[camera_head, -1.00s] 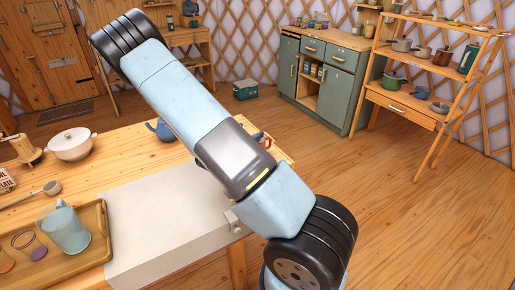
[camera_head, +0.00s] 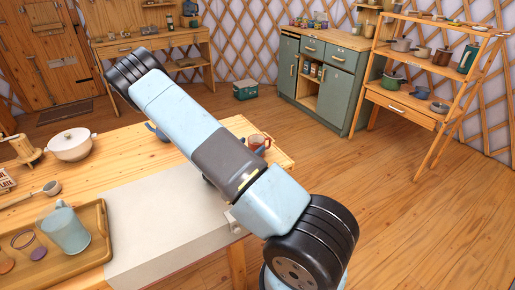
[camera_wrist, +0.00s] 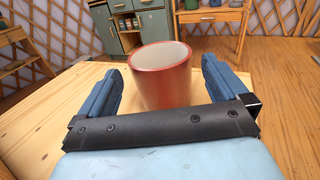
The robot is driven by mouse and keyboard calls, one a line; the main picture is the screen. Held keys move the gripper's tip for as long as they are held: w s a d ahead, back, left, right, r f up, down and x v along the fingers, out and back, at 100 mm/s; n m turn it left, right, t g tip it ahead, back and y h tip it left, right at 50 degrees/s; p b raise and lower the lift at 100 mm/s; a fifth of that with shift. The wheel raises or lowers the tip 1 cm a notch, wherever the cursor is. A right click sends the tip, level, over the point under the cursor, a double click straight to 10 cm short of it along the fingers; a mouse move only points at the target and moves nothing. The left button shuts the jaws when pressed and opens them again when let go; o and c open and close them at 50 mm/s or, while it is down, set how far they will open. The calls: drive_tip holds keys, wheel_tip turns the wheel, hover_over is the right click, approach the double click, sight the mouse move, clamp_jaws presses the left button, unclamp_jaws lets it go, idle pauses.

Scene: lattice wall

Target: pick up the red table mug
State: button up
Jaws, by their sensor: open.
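The red table mug (camera_wrist: 162,84) stands upright on the wooden table and shows large in the wrist view, with a pale inside. In the head view the mug (camera_head: 259,141) shows near the table's far right corner, partly behind my arm. My gripper (camera_wrist: 160,82) is open, with one blue finger at the left of the mug and one at the right. The mug sits between and a little beyond the fingers, with gaps visible on both sides. Its lower front is hidden by the gripper's dark bar. No handle shows in the wrist view.
A pale runner (camera_head: 165,225) covers the front.

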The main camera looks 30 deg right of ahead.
sight(258, 140)
drive_tip(key=x, duration=0.6)
drive_tip(key=shift+a, duration=0.1)
drive_tip(key=c, duration=1.1)
